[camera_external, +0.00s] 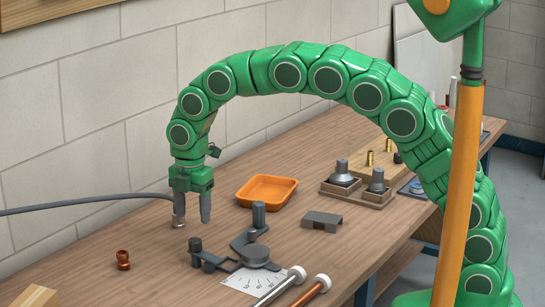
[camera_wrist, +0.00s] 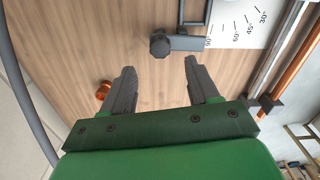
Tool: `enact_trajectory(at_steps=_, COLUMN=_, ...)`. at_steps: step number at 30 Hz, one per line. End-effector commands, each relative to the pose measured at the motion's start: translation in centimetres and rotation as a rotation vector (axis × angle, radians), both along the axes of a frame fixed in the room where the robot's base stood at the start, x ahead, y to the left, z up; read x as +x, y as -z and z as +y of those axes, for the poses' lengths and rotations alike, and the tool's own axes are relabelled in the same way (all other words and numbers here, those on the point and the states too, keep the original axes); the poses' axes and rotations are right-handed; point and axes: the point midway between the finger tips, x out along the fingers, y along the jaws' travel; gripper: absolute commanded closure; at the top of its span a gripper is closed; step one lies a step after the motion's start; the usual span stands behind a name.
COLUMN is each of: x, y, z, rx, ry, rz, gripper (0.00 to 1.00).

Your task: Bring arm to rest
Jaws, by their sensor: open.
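My green arm arches over the bench from the right, and my gripper (camera_external: 192,218) points down at the bench's left part. In the wrist view my gripper (camera_wrist: 160,66) has its two grey fingers well apart, with only bare wood between them. In the external view a grey hose (camera_external: 90,205) reaches in from the left to a metallic end piece (camera_external: 179,211) at the left finger. I cannot tell whether they touch. The hose also shows at the left of the wrist view (camera_wrist: 22,80).
A copper fitting (camera_external: 123,260), a grey bending tool (camera_external: 250,252), an orange tray (camera_external: 267,202) and a grey block (camera_external: 322,221) are on the bench (camera_external: 175,282). Two pipes (camera_external: 300,290) lie at the front. A wooden holder with grey parts (camera_external: 358,195) stands at the right.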

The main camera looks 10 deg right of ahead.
Motion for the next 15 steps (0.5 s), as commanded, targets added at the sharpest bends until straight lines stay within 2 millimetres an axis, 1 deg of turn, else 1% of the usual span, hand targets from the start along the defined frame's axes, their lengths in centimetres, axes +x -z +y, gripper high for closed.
enact_trajectory(at_steps=13, x=0.02, y=0.05, z=0.0, rx=0.0, ry=0.001, rz=0.0, gripper=0.4)
enact_trajectory(at_steps=15, x=0.21, y=-0.08, z=-0.27, rx=0.0, ry=0.01, rz=0.0, gripper=0.4)
